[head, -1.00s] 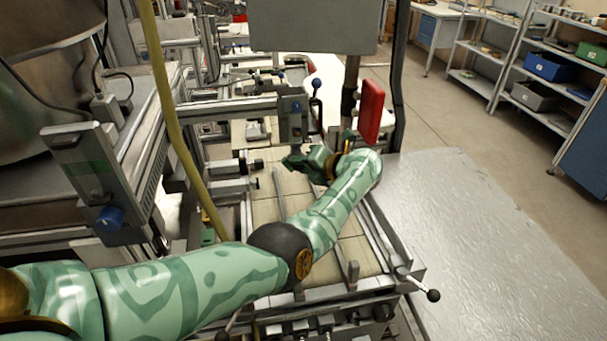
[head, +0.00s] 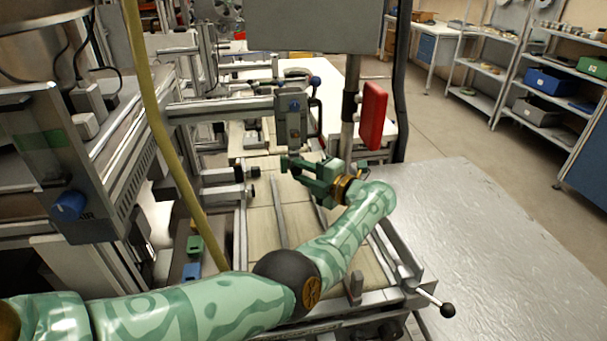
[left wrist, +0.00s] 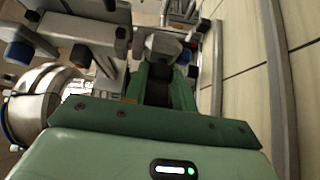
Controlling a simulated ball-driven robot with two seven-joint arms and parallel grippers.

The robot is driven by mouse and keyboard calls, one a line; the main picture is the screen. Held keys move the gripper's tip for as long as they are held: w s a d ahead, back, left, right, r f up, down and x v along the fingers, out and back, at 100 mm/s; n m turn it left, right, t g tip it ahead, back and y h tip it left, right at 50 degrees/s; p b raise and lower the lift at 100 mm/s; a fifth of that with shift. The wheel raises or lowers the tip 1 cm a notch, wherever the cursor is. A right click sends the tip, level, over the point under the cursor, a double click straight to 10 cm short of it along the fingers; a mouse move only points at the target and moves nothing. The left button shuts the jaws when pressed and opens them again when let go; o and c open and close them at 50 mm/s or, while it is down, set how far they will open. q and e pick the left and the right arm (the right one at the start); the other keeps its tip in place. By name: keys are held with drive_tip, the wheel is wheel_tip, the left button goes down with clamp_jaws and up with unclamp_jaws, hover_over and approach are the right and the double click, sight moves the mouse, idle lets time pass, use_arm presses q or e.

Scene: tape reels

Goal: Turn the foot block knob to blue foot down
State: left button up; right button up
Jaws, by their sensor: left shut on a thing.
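A grey upright block (head: 293,118) with a small blue part on its face hangs from the crossbar in the head view. My left gripper (head: 287,166), green, is at this block's lower end. Its jaws are shut on a small grey part, apparently the foot block knob, which is mostly hidden in the head view. In the left wrist view the grey part (left wrist: 162,44) shows at the far end of my left gripper's green fingers (left wrist: 167,75). I cannot make out a blue foot or which way it points. My right gripper is not in view.
A red box (head: 373,115) on a post stands close right of my gripper. Grey cylinders with black ends (head: 238,173) stick out on the left. A yellow hose (head: 165,140) hangs left. A flat silvery tabletop (head: 490,240) at right is clear.

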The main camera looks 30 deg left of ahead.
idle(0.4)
use_arm(q)
drive_tip(key=o, duration=1)
drive_tip(key=shift+a, duration=0.1)
drive_tip(key=b+v, duration=0.3)
drive_tip(key=v, duration=1.3)
drive_tip(key=shift+d+f, duration=0.1)
drive_tip(key=shift+d, duration=0.1)
